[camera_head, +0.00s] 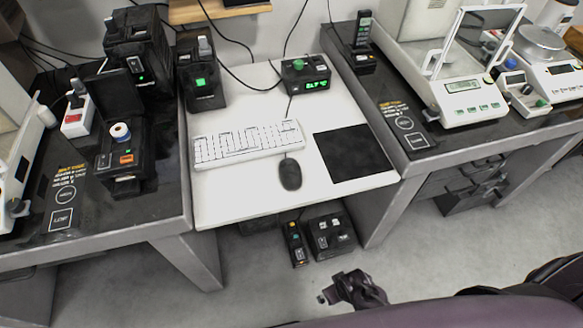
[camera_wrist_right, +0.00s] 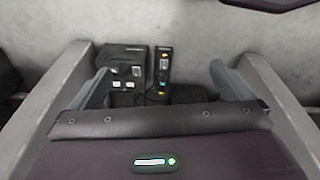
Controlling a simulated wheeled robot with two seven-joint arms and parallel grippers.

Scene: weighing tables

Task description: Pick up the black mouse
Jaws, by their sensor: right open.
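The black mouse (camera_head: 290,173) lies on the white desk (camera_head: 240,198), just below the right end of the white keyboard (camera_head: 247,144) and left of the black mouse pad (camera_head: 352,153). Its cable runs up past the keyboard. My right gripper (camera_wrist_right: 160,70) is open in the right wrist view, with its two fingers wide apart. Only floor and floor-standing devices show between and beyond the fingers, and the mouse is not in that view. A dark jointed part shows at the bottom of the head view, apart from the mouse; I cannot tell which arm it belongs to. My left gripper is not identifiable.
Black devices (camera_head: 331,236) stand on the floor under the desk and also show in the right wrist view (camera_wrist_right: 125,68). A box with a green display (camera_head: 305,75) stands at the desk's back. Dark side tables carry instruments, including a balance (camera_head: 470,95). The desk's front is mostly clear.

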